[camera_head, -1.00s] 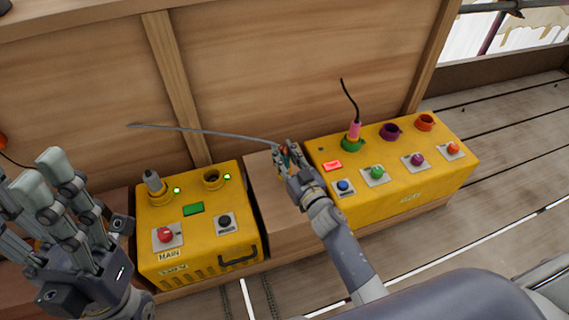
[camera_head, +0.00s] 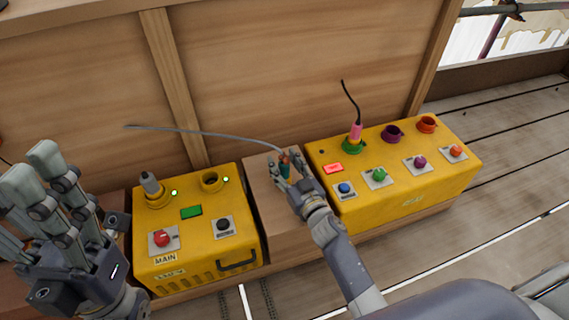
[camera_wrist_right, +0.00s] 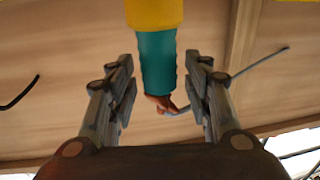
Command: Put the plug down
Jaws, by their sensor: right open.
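The plug (camera_head: 284,170) has a teal body, an orange-brown cable end and a grey cable. It is at the wooden block between the two yellow boxes, with its cable end up. In the right wrist view the plug (camera_wrist_right: 157,62) also shows a yellow end. My right gripper (camera_head: 287,165) is open around it. In the right wrist view a finger of this gripper (camera_wrist_right: 160,85) stands on each side of the plug, with gaps. The plug's lower end is hidden in the head view. My left gripper (camera_head: 35,170) is raised at the left, open and empty.
The wooden block (camera_head: 262,190) lies between the MAIN box (camera_head: 190,270) and a longer yellow box (camera_head: 410,195). A grey plug stands in a MAIN box socket. A pink plug (camera_head: 356,131) stands in the green socket. A wooden panel (camera_head: 290,70) rises behind. The grey cable (camera_head: 200,133) runs left.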

